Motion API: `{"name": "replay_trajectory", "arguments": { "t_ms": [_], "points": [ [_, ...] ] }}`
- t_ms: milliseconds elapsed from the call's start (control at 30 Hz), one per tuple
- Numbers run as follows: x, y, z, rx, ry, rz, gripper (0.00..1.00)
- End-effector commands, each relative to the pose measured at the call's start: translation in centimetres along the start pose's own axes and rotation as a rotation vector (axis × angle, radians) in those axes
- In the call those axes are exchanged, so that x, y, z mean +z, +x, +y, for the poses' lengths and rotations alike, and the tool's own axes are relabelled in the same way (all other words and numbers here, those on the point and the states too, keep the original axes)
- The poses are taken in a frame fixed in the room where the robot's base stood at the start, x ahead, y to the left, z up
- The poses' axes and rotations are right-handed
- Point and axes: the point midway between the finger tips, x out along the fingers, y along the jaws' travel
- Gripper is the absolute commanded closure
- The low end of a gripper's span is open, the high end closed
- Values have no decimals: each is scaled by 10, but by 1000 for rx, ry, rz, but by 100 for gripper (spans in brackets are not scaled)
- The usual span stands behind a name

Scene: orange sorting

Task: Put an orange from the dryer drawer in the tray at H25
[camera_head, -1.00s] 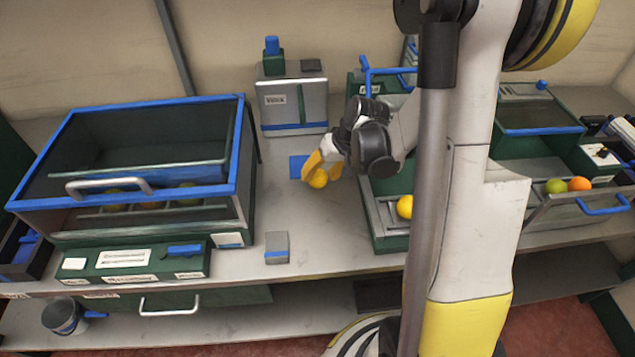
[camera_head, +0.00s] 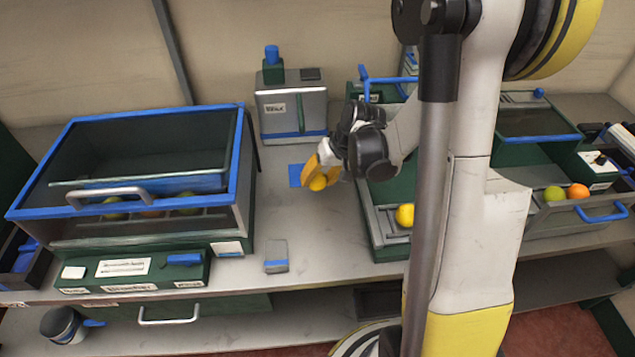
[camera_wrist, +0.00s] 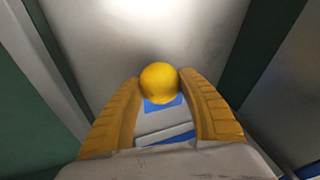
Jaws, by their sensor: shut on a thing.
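My gripper (camera_head: 318,178) is shut on a yellow orange (camera_wrist: 159,83). The fruit sits between the two yellow fingertips in the wrist view. In the head view the gripper is above the grey bench, near a blue square mark (camera_head: 296,175), between the blue-framed glass case on the left and a green machine. At the right an open drawer (camera_head: 580,207) holds a green fruit (camera_head: 554,193) and an orange one (camera_head: 577,190). The blue-framed case (camera_head: 235,165) holds several fruits in a sectioned tray behind its glass. I cannot read an H25 label.
A green machine (camera_head: 381,240) stands right of my gripper, with another yellow fruit (camera_head: 405,215) in it. A grey box with a blue stripe (camera_head: 290,108) stands behind. A small grey block (camera_head: 276,256) lies near the front edge. The bench between them is clear.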

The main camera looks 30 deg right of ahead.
Motion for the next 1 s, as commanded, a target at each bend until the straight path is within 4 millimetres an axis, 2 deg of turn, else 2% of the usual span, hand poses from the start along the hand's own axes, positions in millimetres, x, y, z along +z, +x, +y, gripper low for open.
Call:
{"name": "replay_trajectory", "arguments": {
  "t_ms": [33, 100, 233, 333, 467, 600, 700, 1000],
  "points": [
    [-4, -16, -5, 0, 0, 0, 91],
    [-9, -30, -10, 0, 0, 0, 91],
    [-16, -53, -17, 0, 0, 0, 91],
    [-17, -61, -26, -5, -14, -5, 91],
    [-1, -51, -58, -29, -91, -29, 91],
    [24, -34, -92, -58, -186, -60, 91],
    [36, -27, -106, -71, -226, -73, 91],
    [38, -26, -108, -73, -235, -76, 91]
  ]
}}
